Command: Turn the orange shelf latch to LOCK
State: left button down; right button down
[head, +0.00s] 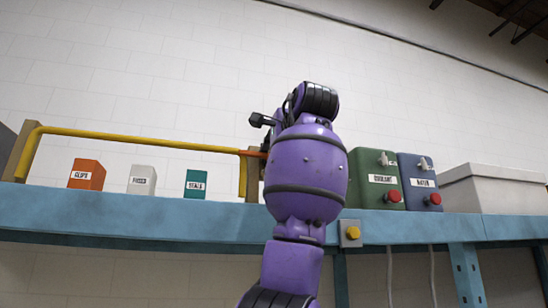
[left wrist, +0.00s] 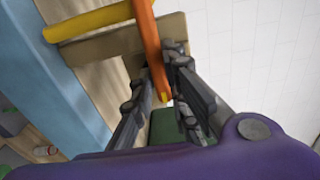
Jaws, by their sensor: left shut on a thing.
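The orange shelf latch (head: 256,154) shows as a small orange piece at the right end of the yellow rail (head: 130,142) in the head view, with the rest hidden behind my purple arm. In the left wrist view the latch (left wrist: 148,42) is a long orange bar crossing a wooden post (left wrist: 105,48) beside the rail's end. My left gripper (left wrist: 160,70) is shut on the latch, a finger on each side of it. In the head view my arm hides the gripper. No LOCK mark is legible. My right gripper is not in view.
Orange (head: 87,174), white (head: 142,180) and teal (head: 195,184) boxes stand behind the rail on the blue shelf (head: 130,218). Green (head: 375,195) and blue (head: 418,165) units with red knobs and a grey bin (head: 490,190) stand right of my arm. A yellow button (head: 352,233) is on the shelf front.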

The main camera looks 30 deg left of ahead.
pick_arm(q)
jog(key=shift+s+d+r, duration=0.1)
jog(key=shift+s+r, duration=0.05)
jog(key=shift+r, duration=0.15)
jog(key=c, duration=1.8)
grip_release()
jog(key=shift+o, duration=0.2)
jog(key=shift+f, duration=0.1)
jog(key=shift+f, duration=0.1)
jog(key=v, duration=1.2)
